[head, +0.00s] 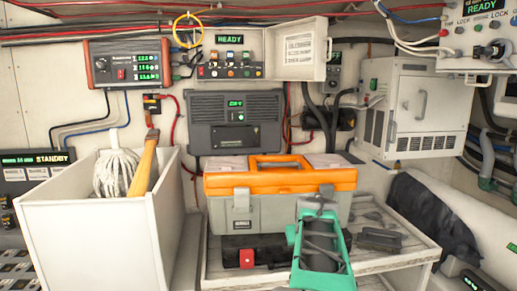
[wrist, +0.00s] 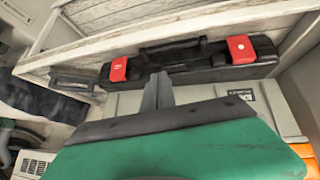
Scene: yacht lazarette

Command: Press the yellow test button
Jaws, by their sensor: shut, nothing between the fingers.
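A switch panel (head: 229,54) with a green READY display is on the back wall in the head view, with its pale door swung open to the right. A row of small coloured buttons (head: 230,72) runs along its lower edge; they are too small to tell surely which is the yellow test button. My gripper (head: 319,200) is low in front of the orange-lidded toolbox, well below and right of that panel. In the wrist view its grey fingers (wrist: 158,92) are together and empty. The button panel is not in the wrist view.
The toolbox (head: 242,207) stands on a pale wooden crate (head: 400,252). A black case with red latches (wrist: 190,60) lies beside it. A white bin (head: 85,229) with a mop stands left. A power unit (head: 235,120) is below the panel, and a yellow cable loop (head: 187,30) hangs left.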

